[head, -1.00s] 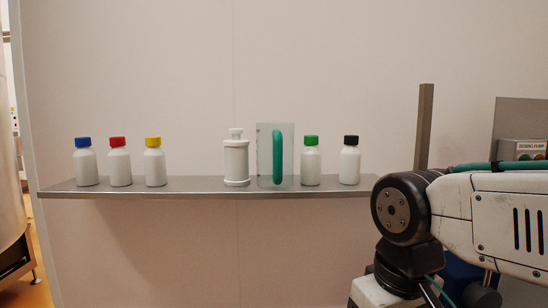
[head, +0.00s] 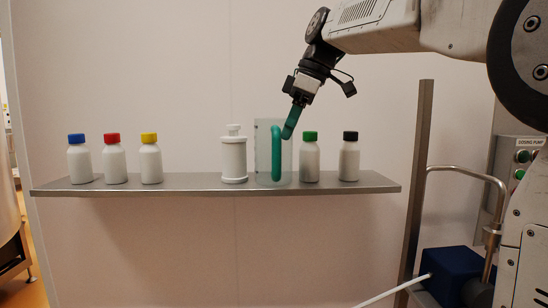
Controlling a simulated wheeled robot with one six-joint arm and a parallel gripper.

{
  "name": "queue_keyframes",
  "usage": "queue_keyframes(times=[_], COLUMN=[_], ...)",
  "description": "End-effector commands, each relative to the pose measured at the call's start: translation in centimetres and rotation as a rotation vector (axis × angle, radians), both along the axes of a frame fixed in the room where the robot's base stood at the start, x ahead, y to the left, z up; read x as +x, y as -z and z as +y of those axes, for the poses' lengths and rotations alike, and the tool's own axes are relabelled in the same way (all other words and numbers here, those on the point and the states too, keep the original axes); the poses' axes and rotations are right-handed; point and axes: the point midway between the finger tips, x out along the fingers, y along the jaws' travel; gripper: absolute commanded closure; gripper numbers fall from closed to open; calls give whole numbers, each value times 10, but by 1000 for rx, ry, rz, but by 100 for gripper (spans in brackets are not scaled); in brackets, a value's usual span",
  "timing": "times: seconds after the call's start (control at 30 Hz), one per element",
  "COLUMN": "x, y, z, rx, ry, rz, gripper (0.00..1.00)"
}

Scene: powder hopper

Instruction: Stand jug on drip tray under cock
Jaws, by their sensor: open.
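The jug (head: 263,155) is a clear, greyish vessel with a thick green handle facing me. It stands upright on the steel shelf (head: 370,186), between a white canister and a green-capped bottle. My gripper (head: 289,133) reaches down from the upper right, its green fingers open. The fingertips appear beside the upper right of the jug's handle, overlapping the jug's right edge in the picture. I cannot tell whether they touch it. I cannot make out a drip tray or a cock in this view.
The white canister (head: 234,158) stands close left of the jug, and the green-capped bottle (head: 310,158) close right. A black-capped bottle (head: 349,160) is farther right. Blue-, red- and yellow-capped bottles stand left. A post (head: 418,170), bent pipe (head: 465,169) and blue box (head: 452,274) are at right.

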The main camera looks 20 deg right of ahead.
Motion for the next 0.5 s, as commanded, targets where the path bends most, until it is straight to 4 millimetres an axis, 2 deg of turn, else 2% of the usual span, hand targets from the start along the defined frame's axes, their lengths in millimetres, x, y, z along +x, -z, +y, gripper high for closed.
queue_keyframes(times=[0.3, 0.5], x=[6, 9], y=[40, 54], z=[19, 24], rx=[-1, -1], ry=[-1, 0], rz=[1, 0], gripper=[55, 55])
